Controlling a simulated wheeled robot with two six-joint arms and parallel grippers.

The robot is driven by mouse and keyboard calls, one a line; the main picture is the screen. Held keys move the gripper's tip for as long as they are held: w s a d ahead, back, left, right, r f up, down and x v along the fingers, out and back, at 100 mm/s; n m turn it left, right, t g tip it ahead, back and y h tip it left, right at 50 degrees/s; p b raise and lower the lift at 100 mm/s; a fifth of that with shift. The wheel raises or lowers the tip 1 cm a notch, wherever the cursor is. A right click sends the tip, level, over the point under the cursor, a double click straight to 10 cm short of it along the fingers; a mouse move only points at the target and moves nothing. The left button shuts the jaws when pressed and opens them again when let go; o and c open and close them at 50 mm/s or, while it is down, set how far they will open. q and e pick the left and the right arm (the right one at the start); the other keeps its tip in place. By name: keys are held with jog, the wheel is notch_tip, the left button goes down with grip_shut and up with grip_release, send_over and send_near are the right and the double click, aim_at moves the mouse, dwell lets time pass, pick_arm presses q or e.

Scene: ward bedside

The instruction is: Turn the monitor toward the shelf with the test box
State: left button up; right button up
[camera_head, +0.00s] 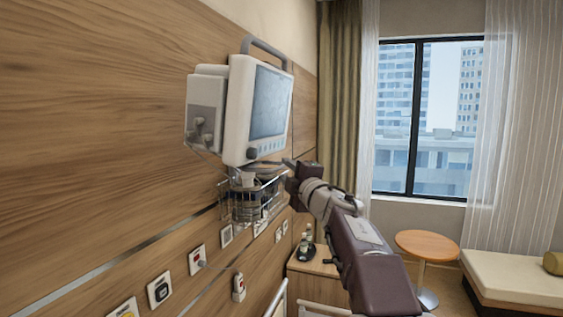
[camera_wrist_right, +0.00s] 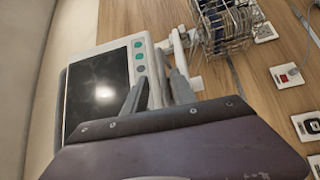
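The monitor (camera_head: 268,105) is white with a dark screen and a top handle, mounted on the wood wall and facing right. In the right wrist view its screen (camera_wrist_right: 95,92) and button strip fill the left. My right gripper (camera_head: 291,174) is at the monitor's lower right corner in the head view. In the wrist view its two fingers (camera_wrist_right: 160,92) stand apart, with the monitor's lower edge between or just beyond their tips; I cannot tell whether they touch it. My left gripper is out of view. No test box is recognisable in either view.
A wire basket (camera_head: 243,206) hangs on the wall below the monitor, close to my right gripper. Sockets line the wall. A bedside cabinet (camera_head: 312,275) with small bottles stands below. A round table (camera_head: 427,244) and a bench (camera_head: 514,280) are by the window.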

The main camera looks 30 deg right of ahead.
aim_at(281, 166)
jog(key=w+p, duration=0.1)
jog(key=w, duration=0.4)
jog(key=shift+d, duration=0.1)
jog(key=shift+s+r, duration=0.1)
jog(key=shift+s, duration=0.4)
grip_shut()
jog(key=shift+r, duration=0.1)
jog(key=shift+r, duration=0.2)
dwell(0.4)
